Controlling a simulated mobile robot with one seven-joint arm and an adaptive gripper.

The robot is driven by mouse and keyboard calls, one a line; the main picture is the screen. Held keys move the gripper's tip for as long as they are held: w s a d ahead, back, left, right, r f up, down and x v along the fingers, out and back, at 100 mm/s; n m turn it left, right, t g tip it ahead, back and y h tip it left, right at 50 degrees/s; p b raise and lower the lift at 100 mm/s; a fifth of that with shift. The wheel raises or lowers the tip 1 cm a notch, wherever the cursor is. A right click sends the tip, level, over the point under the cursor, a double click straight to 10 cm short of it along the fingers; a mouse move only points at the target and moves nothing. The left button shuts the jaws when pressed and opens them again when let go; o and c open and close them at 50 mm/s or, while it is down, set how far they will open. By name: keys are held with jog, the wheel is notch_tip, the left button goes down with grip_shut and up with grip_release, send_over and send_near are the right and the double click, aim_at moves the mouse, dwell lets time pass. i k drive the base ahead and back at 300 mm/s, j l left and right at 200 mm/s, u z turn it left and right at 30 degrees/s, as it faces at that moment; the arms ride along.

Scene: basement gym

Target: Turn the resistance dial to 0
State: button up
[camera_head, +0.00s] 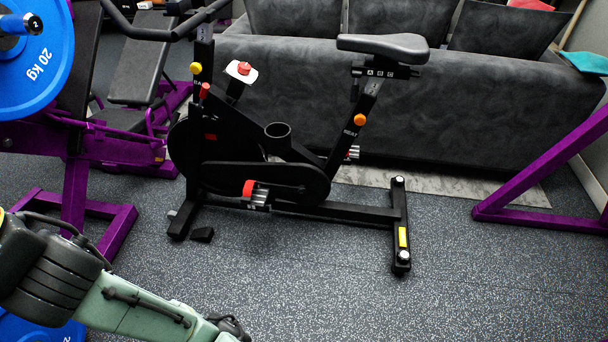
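A black exercise bike (290,190) stands in the middle of the camera view. On its frame below the handlebar, a red dial (243,67) sits on a tilted white plate (240,75); this looks like the resistance dial. Its markings and setting are too small to read. My arm (130,310) enters from the lower left, well in front of the bike and apart from it. The arm runs out through the bottom edge, and my gripper is not visible.
A grey sofa (300,70) stands close behind the bike. Purple weight equipment (75,190) with a blue 20 kg plate (35,55) is at the left. A purple frame (545,170) is at the right. The speckled floor (300,280) in front of the bike is clear.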

aim_at(244, 67)
jog(key=i+j+u, duration=0.15)
jog(key=i, duration=0.3)
jog(key=i+u, duration=0.15)
jog(key=i, duration=0.25)
